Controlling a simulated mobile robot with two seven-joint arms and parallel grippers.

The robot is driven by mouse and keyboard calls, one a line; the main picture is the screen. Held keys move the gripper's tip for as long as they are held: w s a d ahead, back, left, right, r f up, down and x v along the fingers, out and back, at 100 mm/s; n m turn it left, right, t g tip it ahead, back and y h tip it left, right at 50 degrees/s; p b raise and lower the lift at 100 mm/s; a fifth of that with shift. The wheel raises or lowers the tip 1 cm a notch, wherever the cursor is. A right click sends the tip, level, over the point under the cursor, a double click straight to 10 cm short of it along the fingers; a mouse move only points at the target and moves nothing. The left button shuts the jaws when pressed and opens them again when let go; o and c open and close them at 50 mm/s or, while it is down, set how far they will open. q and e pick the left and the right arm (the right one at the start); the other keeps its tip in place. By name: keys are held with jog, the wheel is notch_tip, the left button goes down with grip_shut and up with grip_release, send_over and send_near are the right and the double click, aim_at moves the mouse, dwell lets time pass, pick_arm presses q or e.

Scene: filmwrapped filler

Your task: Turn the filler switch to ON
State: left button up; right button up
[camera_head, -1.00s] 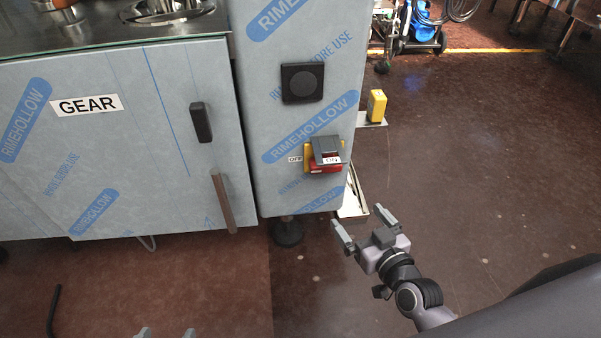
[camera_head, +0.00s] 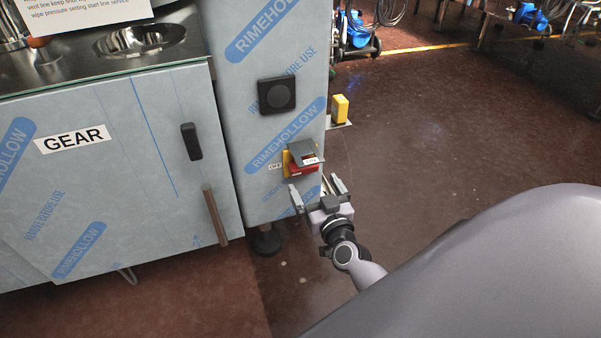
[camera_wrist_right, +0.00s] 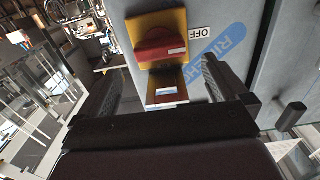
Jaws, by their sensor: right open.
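The filler switch (camera_head: 303,169) is a red knob on a yellow plate, low on the front of the film-wrapped cabinet column. A grey piece with a small white label juts out over it, and an OFF label (camera_head: 274,167) sits to its left. In the right wrist view the red knob (camera_wrist_right: 160,45) on its yellow plate lies beyond the fingertips, with OFF (camera_wrist_right: 201,33) beside it upside down. My right gripper (camera_head: 312,187) is open and empty, just below and in front of the switch; contact cannot be told. My left gripper is not in view.
A black square panel (camera_head: 277,95) is above the switch. A yellow box (camera_head: 340,108) stands on a bracket at the column's right. Open floor (camera_head: 430,140) lies right.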

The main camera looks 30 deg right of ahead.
aim_at(306, 171)
jog(key=shift+b+x, duration=0.65)
jog(key=shift+x, duration=2.5)
jog(key=c, duration=0.9)
